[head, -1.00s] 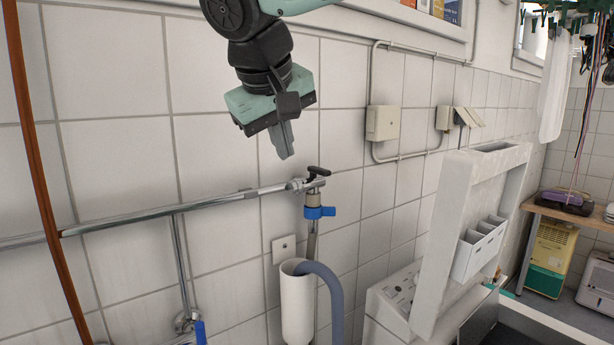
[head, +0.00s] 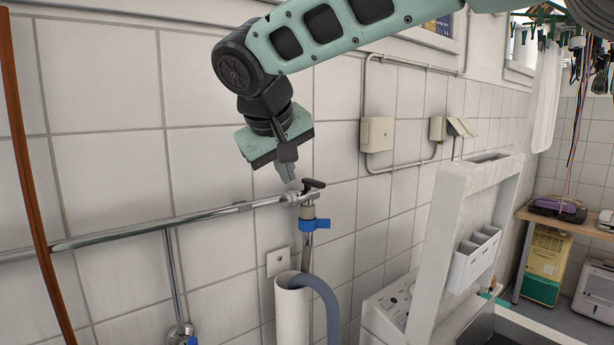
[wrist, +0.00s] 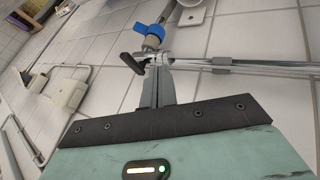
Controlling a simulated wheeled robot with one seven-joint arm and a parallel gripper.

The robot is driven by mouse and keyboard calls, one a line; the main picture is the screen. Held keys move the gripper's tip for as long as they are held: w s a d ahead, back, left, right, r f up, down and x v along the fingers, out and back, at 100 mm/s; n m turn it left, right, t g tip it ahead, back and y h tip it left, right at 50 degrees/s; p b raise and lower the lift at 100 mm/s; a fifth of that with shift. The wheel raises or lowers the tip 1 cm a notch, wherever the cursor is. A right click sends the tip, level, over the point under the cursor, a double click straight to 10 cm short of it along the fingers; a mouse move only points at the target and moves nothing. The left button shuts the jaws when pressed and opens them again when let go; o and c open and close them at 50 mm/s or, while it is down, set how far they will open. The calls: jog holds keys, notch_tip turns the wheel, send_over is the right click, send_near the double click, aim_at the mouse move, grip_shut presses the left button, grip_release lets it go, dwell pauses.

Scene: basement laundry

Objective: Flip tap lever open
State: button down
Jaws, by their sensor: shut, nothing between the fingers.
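The tap (head: 306,197) sits at the right end of a metal wall pipe, with a small dark lever (head: 313,184) on top and a blue clamp (head: 313,225) below it. My gripper (head: 289,178) is shut and empty, pointing down just above and left of the lever in the head view. In the wrist view, the dark lever (wrist: 131,63) shows just beyond my shut fingers (wrist: 157,88), with the blue part (wrist: 150,32) farther off. I cannot tell whether the fingers touch the lever or the tap.
The metal pipe (head: 150,229) runs left along the tiled wall. A white standpipe (head: 291,315) with a grey hose (head: 328,300) stands below the tap. A white frame (head: 447,220) is at right. A grey wall box (head: 377,134) is up right.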

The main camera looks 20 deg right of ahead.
aim_at(307, 179)
jog(key=shift+w+d+f+p, duration=0.3)
jog(key=shift+w+d+f, duration=0.2)
jog(key=shift+d, duration=0.35)
jog(key=shift+w+d+f+p, duration=0.3)
jog(key=shift+w+d+f, duration=0.2)
jog(key=shift+d, duration=0.3)
jog(key=shift+w+d+f+p, duration=0.3)
jog(key=shift+w+d+f, duration=0.15)
jog(key=shift+d, duration=0.4)
